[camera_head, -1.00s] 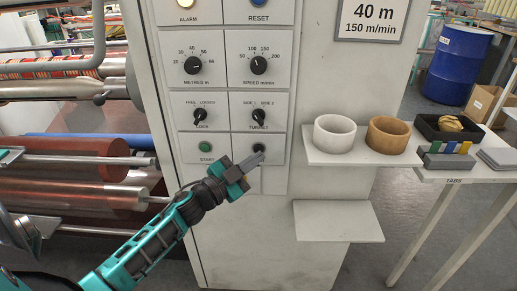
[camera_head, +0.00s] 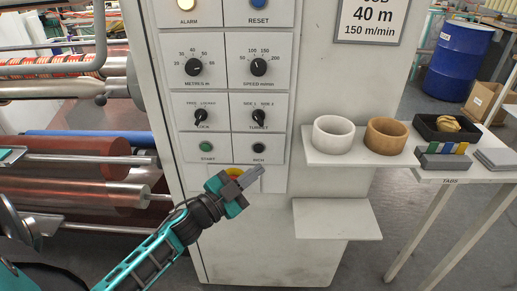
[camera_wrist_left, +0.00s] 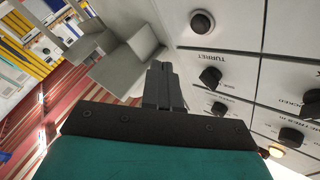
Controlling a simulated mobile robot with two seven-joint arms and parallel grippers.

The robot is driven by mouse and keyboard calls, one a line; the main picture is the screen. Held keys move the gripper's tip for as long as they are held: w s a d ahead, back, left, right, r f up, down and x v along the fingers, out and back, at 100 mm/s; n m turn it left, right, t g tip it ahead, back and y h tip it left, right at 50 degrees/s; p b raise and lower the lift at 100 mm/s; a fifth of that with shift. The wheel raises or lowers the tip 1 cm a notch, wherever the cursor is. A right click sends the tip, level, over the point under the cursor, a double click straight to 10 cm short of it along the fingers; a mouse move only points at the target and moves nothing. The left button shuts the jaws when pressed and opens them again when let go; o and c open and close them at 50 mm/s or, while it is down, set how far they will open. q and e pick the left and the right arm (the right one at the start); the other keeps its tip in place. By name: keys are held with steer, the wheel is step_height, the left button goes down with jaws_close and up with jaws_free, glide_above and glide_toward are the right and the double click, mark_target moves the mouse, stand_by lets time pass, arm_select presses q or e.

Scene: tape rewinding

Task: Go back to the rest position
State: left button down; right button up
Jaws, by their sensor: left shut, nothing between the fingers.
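My left gripper (camera_head: 255,173) is shut and empty, in front of the lower part of the control panel (camera_head: 275,130). It is apart from the black INCH button (camera_head: 258,147), just below it. Behind the gripper a red and yellow button (camera_head: 233,172) is partly hidden. In the left wrist view the shut fingers (camera_wrist_left: 162,75) point along the panel, with a black button (camera_wrist_left: 202,22) and the TURRET knob (camera_wrist_left: 210,77) to their right. My right gripper is not in view.
A shelf (camera_head: 318,157) holds a white ring (camera_head: 333,148) and a brown ring (camera_head: 385,149). A lower shelf (camera_head: 335,225) is bare. A side table holds a black tray (camera_head: 425,135). Rollers (camera_head: 70,185) lie at the left. Open floor shows beyond the cabinet.

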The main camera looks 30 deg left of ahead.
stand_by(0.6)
arm_select(q)
steer(key=s+d+f+n+g+y, duration=0.1)
steer(key=s+d+f+n+g, duration=0.2)
steer(key=s+d+f, duration=0.3)
steer(key=s+d+f+n+g+y, duration=0.1)
steer(key=s+d+f+n+g, duration=0.3)
steer(key=s+f, duration=0.5)
step_height(320, 180, down, 3)
steer(key=shift+s+d+r+n+g+y, duration=0.15)
steer(key=shift+d+n+g+y, duration=0.35)
steer(key=shift+d, duration=0.65)
steer(key=shift+a, duration=0.2)
